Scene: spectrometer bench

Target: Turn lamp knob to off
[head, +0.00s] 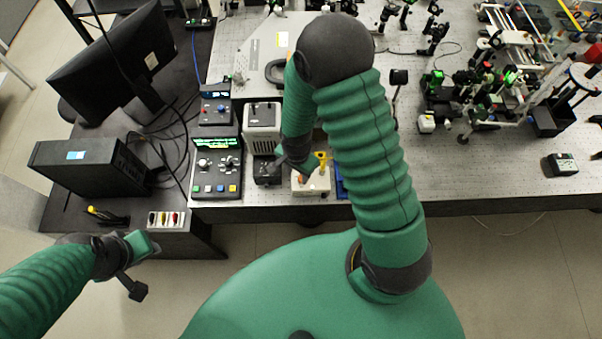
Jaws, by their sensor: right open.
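A small cream box (310,187) near the front edge of the bench carries a yellow lever-like part (322,158) and a small orange knob (297,180). I cannot tell for sure whether this is the lamp control. My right gripper (300,168) is open, right over this box. Its fingers and arm hide part of the box top, and I cannot tell whether they touch it. My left gripper (140,270) hangs over the floor in front of the dark side desk, far from the box. Its jaw opening is unclear.
A control unit with knobs and coloured buttons (216,170), a grey box (262,120) and a small black box (267,171) stand close left of the cream box. A monitor (115,60) and a black case (75,168) stand further left. Optics (490,90) fill the right side.

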